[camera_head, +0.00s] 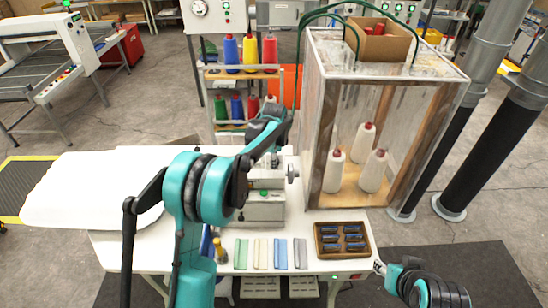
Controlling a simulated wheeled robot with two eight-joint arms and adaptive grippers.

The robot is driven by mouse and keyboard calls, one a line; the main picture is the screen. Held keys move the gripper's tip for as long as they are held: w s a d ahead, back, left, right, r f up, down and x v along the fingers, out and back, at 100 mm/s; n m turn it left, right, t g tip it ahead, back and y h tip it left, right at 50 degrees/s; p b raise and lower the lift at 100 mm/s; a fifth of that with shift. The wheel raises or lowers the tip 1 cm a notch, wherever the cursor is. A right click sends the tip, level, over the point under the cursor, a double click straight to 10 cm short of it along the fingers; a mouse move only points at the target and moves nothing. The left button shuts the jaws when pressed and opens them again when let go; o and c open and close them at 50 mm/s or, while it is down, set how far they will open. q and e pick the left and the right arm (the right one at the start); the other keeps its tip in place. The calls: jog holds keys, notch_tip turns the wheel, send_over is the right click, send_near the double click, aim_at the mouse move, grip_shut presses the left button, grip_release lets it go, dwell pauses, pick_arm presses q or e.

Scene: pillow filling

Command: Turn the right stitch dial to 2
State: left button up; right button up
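The sewing machine (264,207) stands in the middle of the white table, a grey body with a green spot on it. A round grey knob (292,173) sticks out at its right side. I cannot make out the right stitch dial or its numbers; my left arm covers part of the machine. My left arm reaches over the machine, and the dark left gripper (284,118) is at its far end, behind the machine; its fingers are not clear. My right gripper (380,268) is at the table's front right edge, apart from the machine; its finger state is unclear.
A tall glass-sided cabinet (319,120) with white thread cones stands right of the machine. A brown tray (320,228) of dark spools and several coloured strips (260,253) lie along the front. A white pillow (95,188) lies left. A rack of coloured cones (240,73) stands behind.

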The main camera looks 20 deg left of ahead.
pick_arm(q)
jog(key=shift+w+f, duration=0.15)
jog(key=shift+f, duration=0.45)
jog(key=c, duration=1.2)
jog(key=shift+o, duration=0.2)
